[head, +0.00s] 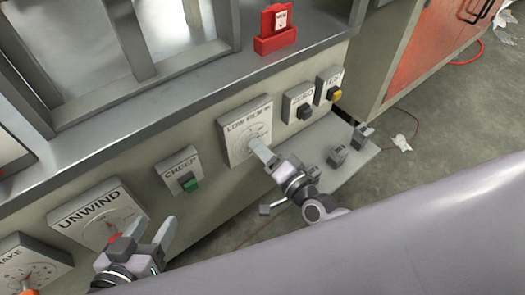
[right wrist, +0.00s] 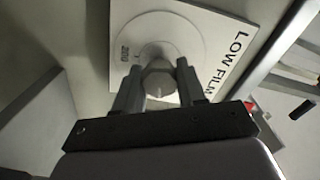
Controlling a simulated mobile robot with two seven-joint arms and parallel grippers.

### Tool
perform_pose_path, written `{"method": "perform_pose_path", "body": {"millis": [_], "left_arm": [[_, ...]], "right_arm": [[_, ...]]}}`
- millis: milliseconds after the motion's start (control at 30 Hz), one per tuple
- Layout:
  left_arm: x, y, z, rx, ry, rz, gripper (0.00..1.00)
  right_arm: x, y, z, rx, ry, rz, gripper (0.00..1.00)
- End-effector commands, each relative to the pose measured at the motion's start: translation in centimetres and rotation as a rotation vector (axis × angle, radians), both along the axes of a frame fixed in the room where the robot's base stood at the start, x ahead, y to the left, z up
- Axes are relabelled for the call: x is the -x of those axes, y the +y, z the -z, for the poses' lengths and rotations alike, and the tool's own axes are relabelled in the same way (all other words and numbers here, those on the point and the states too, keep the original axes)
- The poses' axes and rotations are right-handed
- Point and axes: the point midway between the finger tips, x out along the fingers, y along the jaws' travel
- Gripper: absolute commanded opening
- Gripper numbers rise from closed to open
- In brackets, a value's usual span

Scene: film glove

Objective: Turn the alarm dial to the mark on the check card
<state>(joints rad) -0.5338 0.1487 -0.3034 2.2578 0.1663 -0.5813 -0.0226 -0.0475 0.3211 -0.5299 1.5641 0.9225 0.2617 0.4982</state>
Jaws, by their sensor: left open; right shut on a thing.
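The LOW FILM dial plate (head: 246,130) is on the grey machine front; I take it as the alarm dial. My right gripper (head: 262,152) reaches it and hides its knob in the head view. In the right wrist view, the fingers are shut on the grey round knob (right wrist: 158,80), one on each side. A pale line shows on the knob; its exact setting is too small to read. The check card (head: 281,19) stands in a red holder on the ledge, its mark unreadable. My left gripper (head: 152,232) is open and empty, in front of the UNWIND dial.
The UNWIND dial plate (head: 84,215), the green CREEP button (head: 189,184), a black button (head: 304,112) and a yellow button (head: 334,94) share the panel. Grey blocks (head: 338,156) sit on a low plate right of my right gripper. An orange-red cabinet (head: 436,45) stands beyond.

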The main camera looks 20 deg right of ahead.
Motion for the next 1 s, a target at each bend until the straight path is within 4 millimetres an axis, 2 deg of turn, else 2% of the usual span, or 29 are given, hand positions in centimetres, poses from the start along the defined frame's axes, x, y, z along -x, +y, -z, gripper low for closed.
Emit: {"method": "perform_pose_path", "body": {"millis": [400, 933, 967, 1000], "left_arm": [[-0.27, -0.36, -0.15, 0.022, -0.005, 0.007, 0.57], [-0.21, -0.44, -0.15, 0.025, -0.004, 0.009, 0.57], [-0.19, -0.45, -0.16, 0.026, -0.004, 0.008, 0.57], [-0.18, -0.45, -0.14, 0.025, -0.003, 0.008, 0.57]], "right_arm": [[-0.18, -0.13, -0.15, -0.170, 0.056, 0.003, 0.09], [-0.22, -0.19, -0.20, -0.189, 0.062, 0.004, 0.09], [-0.22, -0.19, -0.20, -0.189, 0.062, 0.004, 0.46], [-0.21, -0.19, -0.20, -0.189, 0.062, 0.004, 0.59]]}}
